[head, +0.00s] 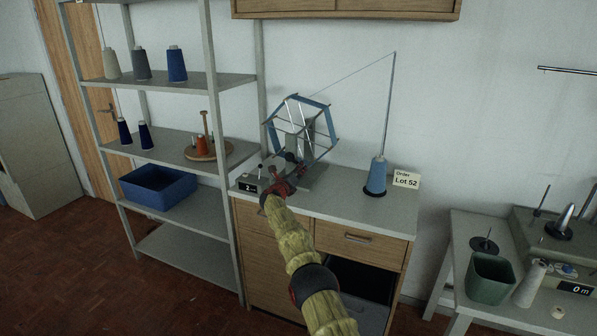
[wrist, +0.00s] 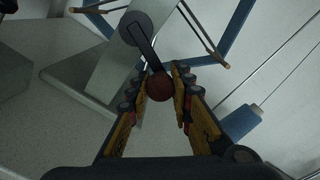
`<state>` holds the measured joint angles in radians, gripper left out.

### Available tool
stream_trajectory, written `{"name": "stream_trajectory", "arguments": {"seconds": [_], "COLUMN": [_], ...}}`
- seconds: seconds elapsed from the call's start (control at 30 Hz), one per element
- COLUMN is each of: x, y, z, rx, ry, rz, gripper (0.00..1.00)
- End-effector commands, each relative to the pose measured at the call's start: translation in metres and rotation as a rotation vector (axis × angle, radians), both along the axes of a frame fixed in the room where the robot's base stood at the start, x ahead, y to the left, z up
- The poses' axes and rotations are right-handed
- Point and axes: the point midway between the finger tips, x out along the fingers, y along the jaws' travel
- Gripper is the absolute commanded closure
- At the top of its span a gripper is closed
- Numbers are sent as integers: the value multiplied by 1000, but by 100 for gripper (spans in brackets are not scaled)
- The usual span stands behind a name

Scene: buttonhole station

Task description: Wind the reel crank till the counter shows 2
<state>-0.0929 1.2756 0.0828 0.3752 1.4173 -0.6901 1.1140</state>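The reel (head: 300,128), a blue six-sided frame, stands on the cabinet top with a thread running to it. A small dark counter (head: 249,187) at the cabinet's left front reads 2. The crank (wrist: 146,50) shows in the wrist view as a dark arm running from a round grey hub down to a red-brown knob (wrist: 158,86). My gripper (wrist: 159,82) has a finger on each side of the knob, and both appear to touch it. In the head view my gripper (head: 284,182) is in front of the reel and hides most of the crank.
A blue cone (head: 376,177) stands by a tall thread post on the cabinet top (head: 340,203), beside a Lot 52 card (head: 406,179). A metal shelf (head: 170,228) with cones and a blue bin is on the left. Another table (head: 480,297) stands at right.

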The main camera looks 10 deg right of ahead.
Motion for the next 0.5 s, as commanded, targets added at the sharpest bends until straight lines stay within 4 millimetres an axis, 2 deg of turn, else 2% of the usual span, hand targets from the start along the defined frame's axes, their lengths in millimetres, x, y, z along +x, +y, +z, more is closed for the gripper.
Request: {"name": "stream_trajectory", "arguments": {"seconds": [0.33,0.5], "x": [0,0], "y": [0,0], "z": [0,0], "rx": [-1,-1], "ry": [1,1], "rz": [0,0], "gripper": [59,58]}}
